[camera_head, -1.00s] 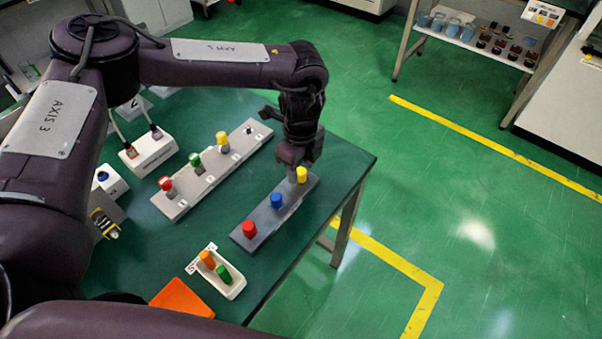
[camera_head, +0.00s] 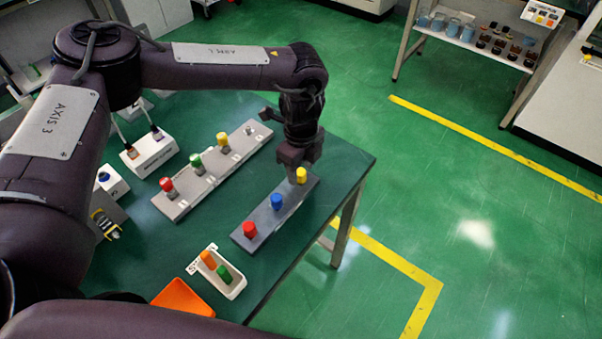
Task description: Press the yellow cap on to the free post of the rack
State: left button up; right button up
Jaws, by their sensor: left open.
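The yellow cap (camera_head: 301,175) stands at the far right end of a dark grey strip (camera_head: 262,212), with a blue cap (camera_head: 277,201) and a red cap (camera_head: 249,229) beside it. My left gripper (camera_head: 293,166) points down just above and beside the yellow cap. It is open, and its fingers are partly hidden; I cannot tell whether they touch the cap. The light grey rack (camera_head: 185,203) has red, green and yellow caps on its posts. Its free post (camera_head: 249,130) is at the far right end. My right gripper is not in view.
A white tray (camera_head: 236,291) with orange and green caps and an orange tray (camera_head: 183,297) are near the front of the green table (camera_head: 340,165). A white block (camera_head: 150,153) stands left of the rack. The table's right edge is close to the dark strip.

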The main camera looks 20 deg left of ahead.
aim_at(301, 172)
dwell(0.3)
pick_arm(q)
grip_shut()
jog(key=shift+r, duration=0.1)
dwell(0.5)
jog(key=shift+r+p, duration=1.15)
jog(key=shift+p, duration=0.05)
jog(key=shift+r+p, duration=1.6)
jog(key=shift+r, duration=0.2)
